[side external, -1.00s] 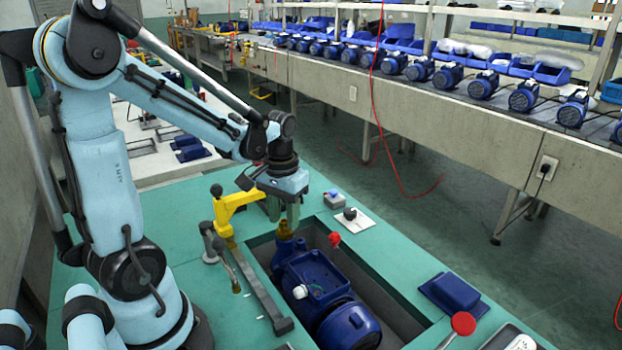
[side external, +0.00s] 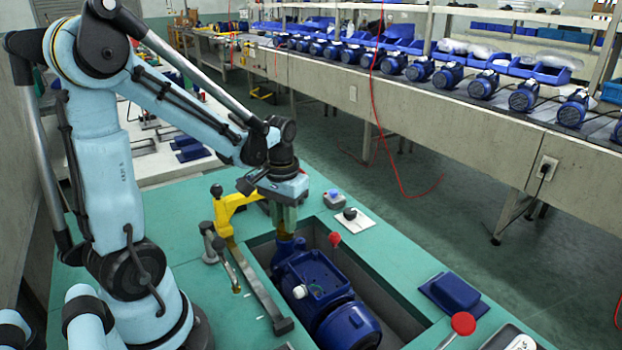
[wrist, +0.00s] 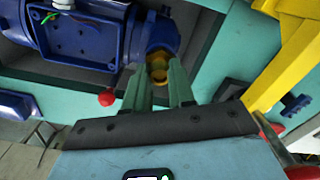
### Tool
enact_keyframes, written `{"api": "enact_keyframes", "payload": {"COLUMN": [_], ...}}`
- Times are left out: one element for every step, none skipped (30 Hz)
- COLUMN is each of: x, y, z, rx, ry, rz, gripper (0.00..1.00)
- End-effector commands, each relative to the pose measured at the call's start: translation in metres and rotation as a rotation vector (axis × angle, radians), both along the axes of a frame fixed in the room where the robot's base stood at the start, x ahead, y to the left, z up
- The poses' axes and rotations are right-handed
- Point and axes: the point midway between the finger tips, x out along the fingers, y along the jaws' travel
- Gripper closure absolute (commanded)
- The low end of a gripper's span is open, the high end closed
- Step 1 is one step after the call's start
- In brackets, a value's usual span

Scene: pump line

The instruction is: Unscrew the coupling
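The brass coupling (wrist: 158,66) sits at the end of the blue pump's outlet (wrist: 162,36) in the wrist view. The blue pump (side external: 318,284) lies in the recess of the green bench. My gripper (side external: 287,228) points straight down over the outlet end of the pump. Its two pale green fingers (wrist: 159,76) stand on either side of the coupling in the wrist view and appear shut on it. In the side view the fingers hide most of the coupling.
A yellow clamp arm (side external: 228,208) stands close left of my gripper. A blue box (side external: 452,294) and a red button (side external: 463,323) are at the right.

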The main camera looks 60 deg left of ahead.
Motion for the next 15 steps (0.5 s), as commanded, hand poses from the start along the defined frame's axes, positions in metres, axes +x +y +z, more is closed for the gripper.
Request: {"api": "enact_keyframes", "payload": {"x": [0.0,0.0,0.0,0.0,0.0,0.0,0.0,0.0,0.0,-0.0001,-0.0001,-0.0001,-0.0001,-0.0001,-0.0001], "y": [0.0,0.0,0.0,0.0,0.0,0.0,0.0,0.0,0.0,0.0,0.0,0.0,0.0,0.0,0.0], "z": [0.0,0.0,0.0,0.0,0.0,0.0001,0.0001,0.0001,0.0002,0.0002,0.0003,0.0003,0.0003,0.0004,0.0004], "rx": [0.0,0.0,0.0,0.0,0.0,0.0,0.0,0.0,0.0,0.0,0.0,0.0,0.0,0.0,0.0], "ry": [0.0,0.0,0.0,0.0,0.0,0.0,0.0,0.0,0.0,0.0,0.0,0.0,0.0,0.0,0.0], "rz": [0.0,0.0,0.004,0.012,0.028,0.059,0.091,0.127,0.181,0.22,0.26,0.312,0.351,0.39,0.439], "gripper": [0.98,0.98,0.98,0.98,0.98,0.98,0.98,0.98,0.98,0.98,0.98,0.98,0.98,0.98,0.98]}}
